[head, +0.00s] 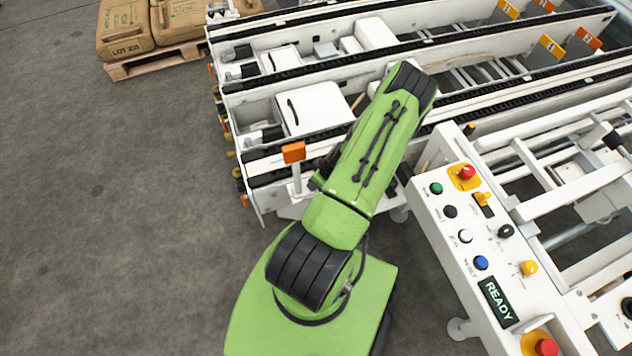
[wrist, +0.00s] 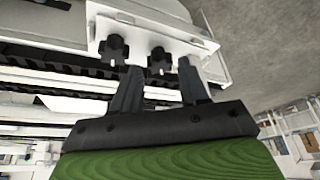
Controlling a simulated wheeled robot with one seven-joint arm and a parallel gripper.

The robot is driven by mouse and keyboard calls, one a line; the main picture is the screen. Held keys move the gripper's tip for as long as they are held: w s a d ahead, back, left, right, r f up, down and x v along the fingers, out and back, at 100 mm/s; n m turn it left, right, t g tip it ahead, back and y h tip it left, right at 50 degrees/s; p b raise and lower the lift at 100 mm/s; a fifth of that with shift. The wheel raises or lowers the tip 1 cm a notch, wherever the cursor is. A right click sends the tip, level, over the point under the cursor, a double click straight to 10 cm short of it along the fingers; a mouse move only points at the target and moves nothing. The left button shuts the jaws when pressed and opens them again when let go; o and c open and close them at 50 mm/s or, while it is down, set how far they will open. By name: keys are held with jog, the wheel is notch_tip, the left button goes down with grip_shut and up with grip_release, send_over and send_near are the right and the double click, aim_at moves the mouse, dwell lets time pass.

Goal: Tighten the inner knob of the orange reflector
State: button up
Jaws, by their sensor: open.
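The orange reflector (head: 293,152) stands on a white post at the near edge of the conveyor, left of my arm in the head view. In the wrist view, a white bracket (wrist: 165,32) carries two black star-shaped knobs: a left knob (wrist: 115,48) and a right knob (wrist: 158,61). I cannot tell from this view which is the inner one. My gripper (wrist: 160,67) is open, its two fingers pointing at the bracket. The right knob appears between the fingertips; the left knob is just outside the left finger. Contact cannot be told. The arm hides the gripper in the head view.
A control panel (head: 459,225) with buttons and a READY display (head: 498,301) stands right of my arm. White conveyor rails with black chains (head: 330,67) lie behind. Sacks on a pallet (head: 150,66) stand upper left. The left floor is clear.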

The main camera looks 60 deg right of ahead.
jog(key=shift+x, duration=0.85)
jog(key=shift+c, duration=0.2)
jog(key=c, duration=0.7)
jog(key=shift+a+m+h, duration=0.1)
jog(key=shift+m+h, duration=0.2)
jog(key=shift+m, duration=0.6)
jog(key=shift+c, duration=0.2)
jog(key=m+h, duration=0.1)
jog(key=m, duration=0.2)
jog(key=shift+w+g+b, duration=0.1)
jog(key=shift+g+b, duration=0.2)
jog(key=shift+g, duration=0.1)
jog(key=o, duration=0.8)
